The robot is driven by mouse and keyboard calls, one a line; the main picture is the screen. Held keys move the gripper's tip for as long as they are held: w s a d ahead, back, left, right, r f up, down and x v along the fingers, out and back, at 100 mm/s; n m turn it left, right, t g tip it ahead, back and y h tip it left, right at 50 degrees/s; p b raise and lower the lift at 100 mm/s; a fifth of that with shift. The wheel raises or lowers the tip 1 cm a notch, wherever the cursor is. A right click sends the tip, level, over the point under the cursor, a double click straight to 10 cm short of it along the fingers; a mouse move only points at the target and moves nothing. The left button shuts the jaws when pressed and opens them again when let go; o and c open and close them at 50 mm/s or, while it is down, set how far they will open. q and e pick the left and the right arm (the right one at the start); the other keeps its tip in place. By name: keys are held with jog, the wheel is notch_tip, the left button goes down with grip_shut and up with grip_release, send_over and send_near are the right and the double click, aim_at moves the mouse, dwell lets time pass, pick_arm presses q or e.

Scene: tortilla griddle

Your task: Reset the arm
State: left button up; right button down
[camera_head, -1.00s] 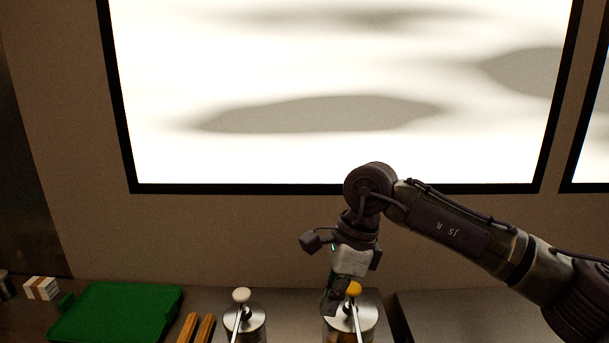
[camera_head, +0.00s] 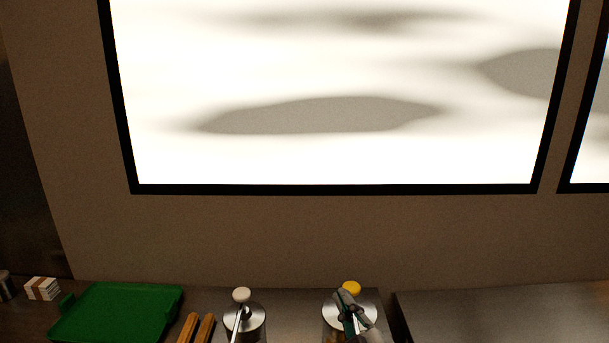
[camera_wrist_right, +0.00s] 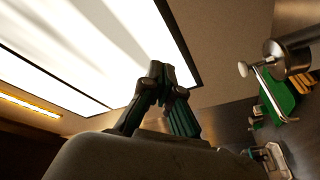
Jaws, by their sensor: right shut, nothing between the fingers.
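My right gripper (camera_head: 345,300) shows low in the head view, in front of the metal canister (camera_head: 332,322) with a yellow knob (camera_head: 351,288). It overlaps the lid in the picture; I cannot tell whether it touches. In the right wrist view the two fingers of the right gripper (camera_wrist_right: 156,72) meet at their tips, shut and empty. Most of the right arm is out of the head view. My left gripper is in neither view.
A second canister with a white knob (camera_head: 241,295) stands to the left. Further left are wooden handles (camera_head: 204,328), a green tray (camera_head: 120,310) and a small striped block (camera_head: 42,289). Bare metal counter (camera_head: 480,310) lies to the right. A bright framed window (camera_head: 335,188) fills the wall.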

jog(key=s+d+f+m+g+h, duration=0.2)
jog(key=s+d+f+m+g, duration=0.1)
jog(key=s+f, duration=0.3)
jog(key=s+d+f+m+g+h, duration=0.1)
jog(key=s+d+f+m+g, duration=0.2)
jog(key=f, duration=0.6)
jog(key=s+d+f+m+g+h, duration=0.2)
jog(key=s+d+f+g, duration=0.3)
jog(key=s+f, duration=0.3)
jog(key=shift+s+d+f+m+g+h, duration=0.2)
jog(key=shift+s+d+m+g+h, duration=0.15)
jog(key=shift+m, duration=0.25)
jog(key=s+d+f+m+g, duration=0.15)
jog(key=s+f+g, duration=0.25)
jog(key=s, duration=0.6)
notch_tip(320, 180, down, 30)
jog(key=g+b, duration=0.1)
jog(key=b, duration=0.4)
jog(key=s+d+f+g+b, duration=0.1)
jog(key=s+d+f+b, duration=0.2)
jog(key=s+f, duration=1.4)
notch_tip(320, 180, down, 5)
jog(key=shift+s+r+b, duration=0.1)
jog(key=shift+s+b, duration=0.3)
jog(key=shift+b, duration=0.6)
